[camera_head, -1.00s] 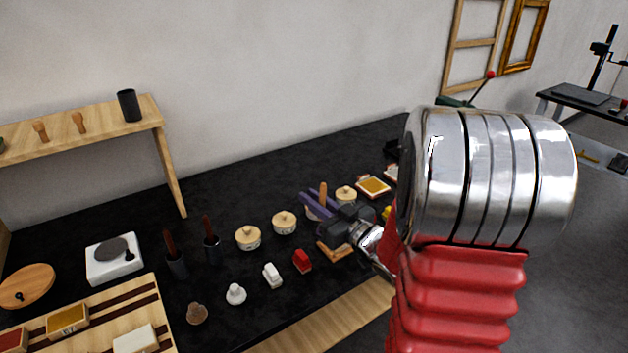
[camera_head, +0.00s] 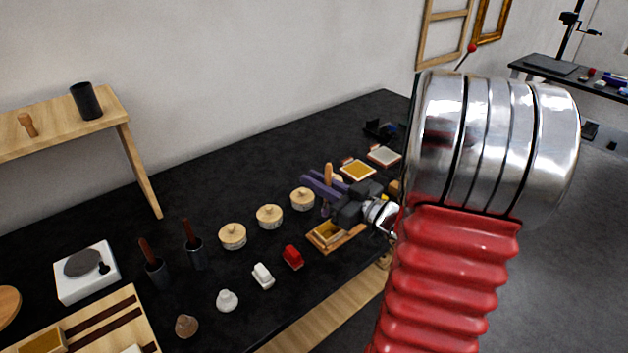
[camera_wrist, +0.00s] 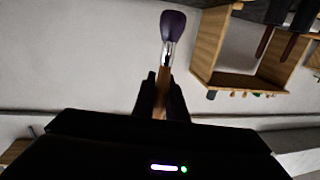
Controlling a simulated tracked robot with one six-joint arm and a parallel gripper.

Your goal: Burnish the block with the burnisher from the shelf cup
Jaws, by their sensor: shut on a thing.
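My gripper (camera_head: 318,183) is shut on the burnisher, held upright with its wooden handle (camera_head: 328,172) up. The wrist view shows the burnisher (camera_wrist: 167,60) between the fingers, with a silver collar and a dark purple rounded tip. In the head view, a small purple part below the fingers (camera_head: 326,210) looks like this tip. The gold-topped block (camera_head: 328,233) lies on a wooden tray (camera_head: 350,241) just below my gripper. The tip appears above the block; I cannot tell whether they touch. The dark cup (camera_head: 87,101) stands on the shelf (camera_head: 60,125); its inside is hidden.
Lidded round jars (camera_head: 269,216) stand left of my gripper. Dark pots with brown-handled tools (camera_head: 195,253) stand farther left. Two framed panels (camera_head: 357,169) lie behind.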

